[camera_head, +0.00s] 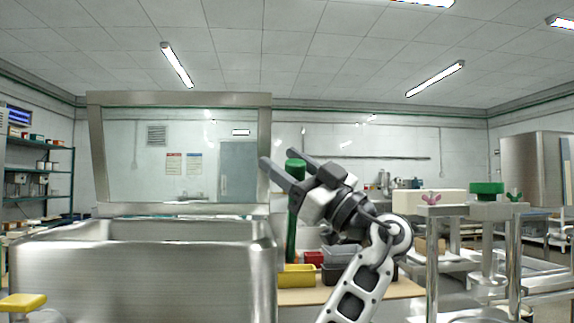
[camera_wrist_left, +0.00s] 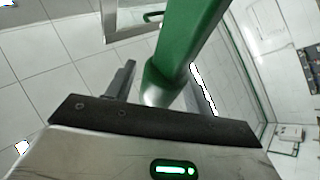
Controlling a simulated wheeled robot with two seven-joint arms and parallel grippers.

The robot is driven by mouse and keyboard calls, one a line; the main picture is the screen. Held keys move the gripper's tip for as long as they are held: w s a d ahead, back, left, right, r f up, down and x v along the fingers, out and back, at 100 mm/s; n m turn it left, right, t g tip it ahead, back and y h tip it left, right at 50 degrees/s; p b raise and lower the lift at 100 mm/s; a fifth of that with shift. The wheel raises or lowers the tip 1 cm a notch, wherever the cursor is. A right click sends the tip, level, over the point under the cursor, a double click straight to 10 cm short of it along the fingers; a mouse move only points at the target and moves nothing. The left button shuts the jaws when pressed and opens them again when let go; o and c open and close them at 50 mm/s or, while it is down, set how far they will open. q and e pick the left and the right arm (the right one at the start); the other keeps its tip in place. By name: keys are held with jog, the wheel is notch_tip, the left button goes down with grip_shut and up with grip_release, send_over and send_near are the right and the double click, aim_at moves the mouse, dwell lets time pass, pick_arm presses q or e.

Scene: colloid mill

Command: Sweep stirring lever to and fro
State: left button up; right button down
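The green stirring lever (camera_head: 292,235) stands upright at the right side of the large steel vat (camera_head: 150,270). Its green top shows between the two fingers of my left gripper (camera_head: 282,161). The fingers look open, with a gap beside the lever; I cannot tell whether either one touches it. In the left wrist view the green lever (camera_wrist_left: 190,42) passes close in front of the gripper. One dark finger shows to its left; the other is not clearly visible. My right gripper is not in view.
The vat's raised steel-framed lid (camera_head: 180,98) stands behind it. A yellow bin (camera_head: 297,276) and dark bins sit on a bench behind the arm. A steel stand with a green knob (camera_head: 487,188) is at the right. A yellow-topped object (camera_head: 22,303) is at lower left.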

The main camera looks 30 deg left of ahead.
pick_arm(q)
jog(key=v, duration=1.6)
jog(key=shift+b, duration=0.45)
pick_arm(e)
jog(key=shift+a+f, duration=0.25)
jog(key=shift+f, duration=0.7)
